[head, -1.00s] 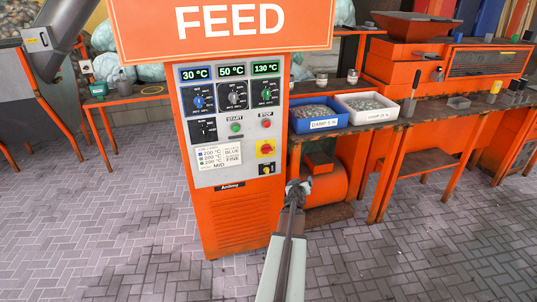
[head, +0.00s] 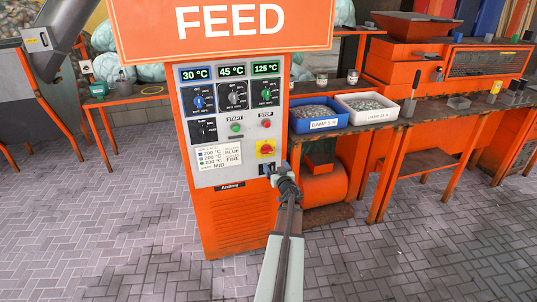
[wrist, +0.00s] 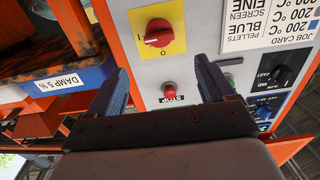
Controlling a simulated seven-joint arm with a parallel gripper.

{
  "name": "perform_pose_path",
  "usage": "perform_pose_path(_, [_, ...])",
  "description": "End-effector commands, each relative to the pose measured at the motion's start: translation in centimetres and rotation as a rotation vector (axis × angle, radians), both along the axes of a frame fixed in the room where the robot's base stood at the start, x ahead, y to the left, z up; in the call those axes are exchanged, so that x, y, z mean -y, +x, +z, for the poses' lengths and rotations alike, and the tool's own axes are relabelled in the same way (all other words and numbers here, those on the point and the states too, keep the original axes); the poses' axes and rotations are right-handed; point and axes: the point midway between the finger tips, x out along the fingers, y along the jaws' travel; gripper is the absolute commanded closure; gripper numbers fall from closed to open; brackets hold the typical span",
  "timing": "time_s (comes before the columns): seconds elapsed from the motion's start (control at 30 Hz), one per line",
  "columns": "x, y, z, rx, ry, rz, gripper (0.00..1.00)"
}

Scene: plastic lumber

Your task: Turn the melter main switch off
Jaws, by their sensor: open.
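The main switch is a red rotary knob on a yellow plate, low on the right of the orange melter cabinet's grey panel; it shows in the head view (head: 266,148) and upside down in the wrist view (wrist: 158,34). Its handle lies roughly sideways in the wrist view, with a white mark toward the left. My gripper (head: 280,176) is just below and right of the switch in the head view. In the wrist view my gripper (wrist: 161,65) is open and empty, its two blue fingers apart and pointing toward the panel, with the knob beyond the tips. No contact is visible.
The red STOP button (head: 266,124) is above the switch and the green START button (head: 236,127) is up to the left. Three dials and lit displays sit higher. A blue bin (head: 318,116) and white bin (head: 368,107) of pellets stand on the bench close right.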

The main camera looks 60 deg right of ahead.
Motion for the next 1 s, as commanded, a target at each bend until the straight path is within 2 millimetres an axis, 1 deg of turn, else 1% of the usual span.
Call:
perform_pose_path(0.03, [0.8, 0.7, -0.1, 0.0, 0.0, 0.001, 0.17])
perform_pose_path(0.4, [5.4, 5.2, -0.1, -0.001, -0.001, -0.001, 0.17])
perform_pose_path(0.6, [7.4, 7.3, -0.1, -0.001, 0.0, -0.001, 0.17])
perform_pose_path(0.77, [8.1, 8.0, -0.1, -0.002, 0.001, -0.002, 0.17])
perform_pose_path(1.0, [8.1, 8.1, 0.0, -0.002, 0.001, -0.002, 0.17])
